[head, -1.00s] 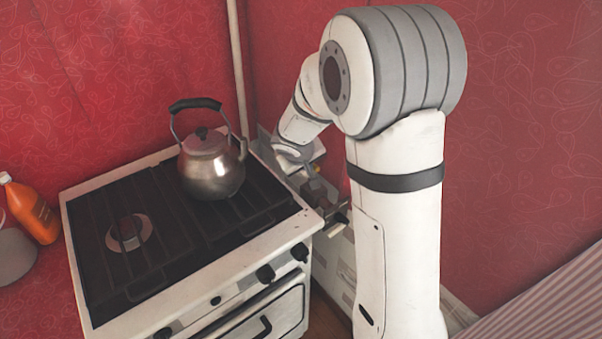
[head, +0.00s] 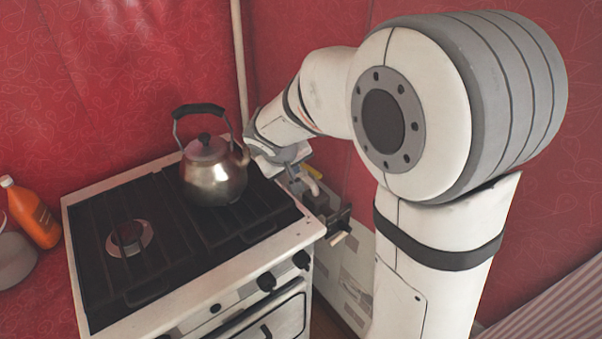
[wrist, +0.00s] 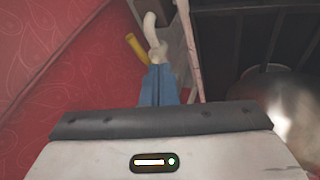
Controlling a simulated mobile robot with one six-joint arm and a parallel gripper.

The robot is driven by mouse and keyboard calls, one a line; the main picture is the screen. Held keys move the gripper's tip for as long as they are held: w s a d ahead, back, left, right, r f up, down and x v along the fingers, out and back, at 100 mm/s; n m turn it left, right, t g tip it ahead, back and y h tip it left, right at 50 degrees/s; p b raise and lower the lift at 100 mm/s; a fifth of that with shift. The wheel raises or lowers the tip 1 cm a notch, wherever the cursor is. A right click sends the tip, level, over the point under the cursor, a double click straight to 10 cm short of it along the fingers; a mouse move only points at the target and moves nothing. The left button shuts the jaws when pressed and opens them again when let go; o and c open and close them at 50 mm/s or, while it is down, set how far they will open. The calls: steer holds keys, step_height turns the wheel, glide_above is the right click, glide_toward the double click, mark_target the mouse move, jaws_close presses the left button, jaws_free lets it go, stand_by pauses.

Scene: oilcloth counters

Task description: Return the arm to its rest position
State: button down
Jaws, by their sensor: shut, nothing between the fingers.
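My gripper (wrist: 160,84) shows in the wrist view as two blue fingers pressed together, with nothing between them. A curved white pipe and a yellow rod lie just beyond the fingertips; I cannot tell if they touch. In the head view, my arm bends over from the right and its wrist end is low beside the stove's back right corner, behind and right of the kettle (head: 214,178). The fingers cannot be made out clearly there. The kettle, metal with a black handle, stands upright on the stove (head: 160,303).
The kettle's blurred side shows close at the right of the wrist view (wrist: 292,112). Red patterned walls (head: 110,70) are close behind. An orange bottle (head: 33,213) stands left of the stove. A narrow gap with a white panel (head: 352,270) lies right of the stove.

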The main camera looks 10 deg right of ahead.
steer(key=shift+v, duration=1.75)
steer(key=s+d+m+g+y, duration=0.1)
steer(key=s+d, duration=0.2)
steer(key=s, duration=0.8)
steer(key=s+d+m+g+y, duration=0.2)
steer(key=s+d, duration=0.1)
steer(key=s, duration=0.8)
steer(key=shift+d+p, duration=0.3)
steer(key=shift+s, duration=0.2)
